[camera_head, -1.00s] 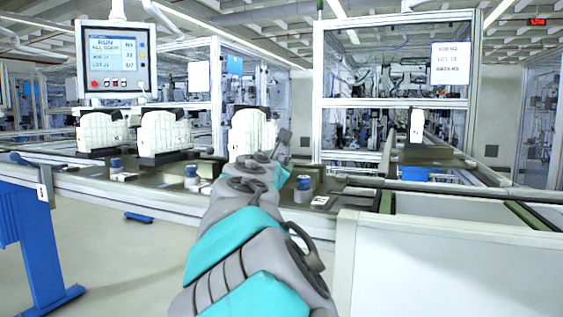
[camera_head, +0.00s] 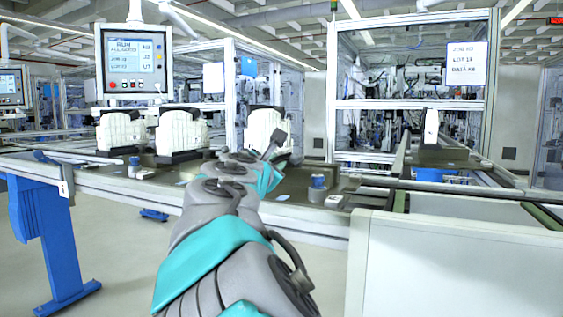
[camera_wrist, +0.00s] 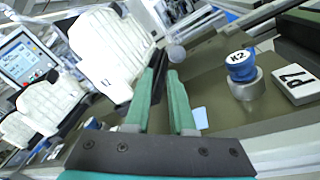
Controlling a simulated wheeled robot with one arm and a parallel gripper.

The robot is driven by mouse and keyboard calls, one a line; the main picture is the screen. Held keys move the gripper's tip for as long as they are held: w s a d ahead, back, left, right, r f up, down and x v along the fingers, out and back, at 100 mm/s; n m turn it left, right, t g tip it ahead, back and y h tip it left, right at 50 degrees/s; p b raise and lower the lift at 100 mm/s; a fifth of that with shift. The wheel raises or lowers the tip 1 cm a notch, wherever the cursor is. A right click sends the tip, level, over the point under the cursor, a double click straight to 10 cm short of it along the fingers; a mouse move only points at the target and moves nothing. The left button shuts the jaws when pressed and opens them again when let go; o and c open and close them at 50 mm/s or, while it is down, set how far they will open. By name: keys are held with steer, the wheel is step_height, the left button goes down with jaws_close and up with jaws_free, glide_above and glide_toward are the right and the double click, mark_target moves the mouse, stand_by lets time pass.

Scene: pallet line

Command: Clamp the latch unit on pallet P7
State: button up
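In the wrist view, my gripper (camera_wrist: 163,74) has two green fingers with a gap between them. A dark bar shows beside the left fingertip; I cannot tell whether it lies between the fingers. A grey ball-like knob (camera_wrist: 176,53) shows just past the fingertips. The white plate marked P7 (camera_wrist: 297,84) lies at the right, beside a blue-topped knob marked K2 (camera_wrist: 241,66). A large white ribbed unit (camera_wrist: 108,52) stands to the left of the fingers. I cannot tell which part is the latch unit.
Several white units, one here (camera_head: 181,131), stand along the line. A screen on a post (camera_head: 134,63) rises behind them. A blue-topped knob (camera_head: 318,182) stands on the line right of my arm. A white panel (camera_head: 450,265) blocks the front right. Open floor shows at left.

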mark_target(297, 156)
steer(key=a+m, duration=0.1)
steer(key=a+r, duration=0.1)
steer(key=a+m+h, duration=0.1)
steer(key=shift+s+a+r+m, duration=0.2)
steer(key=shift+s+a+m, duration=0.1)
jaws_close()
steer(key=a+m+h, duration=0.1)
steer(key=m, duration=0.1)
steer(key=a+r+m+g+h+p, duration=0.1)
steer(key=m, duration=0.1)
steer(key=shift+s+a+r, duration=0.1)
steer(key=shift+a+r, duration=0.05)
steer(key=shift+r, duration=0.15)
steer(key=shift+s+a+r+m+h+p, duration=0.15)
steer(key=shift+m+h, duration=0.15)
steer(key=shift+m, duration=0.2)
steer(key=shift+w+a+r+m+h+p, duration=0.15)
steer(key=shift+m+h, duration=0.15)
steer(key=shift+m, duration=0.2)
steer(key=w+d+f+m+g+h, duration=0.1)
steer(key=d+m, duration=0.1)
steer(key=m, duration=0.1)
steer(key=w+d+f+m+g, duration=0.1)
steer(key=w+d+m, duration=0.1)
steer(key=m, duration=0.1)
steer(key=w+d+f+m+g+h, duration=0.1)
steer(key=d+m, duration=0.1)
steer(key=shift+w+d+m+g+h, duration=0.3)
steer(key=shift+w+m+g, duration=0.05)
steer(key=shift+m+g, duration=0.05)
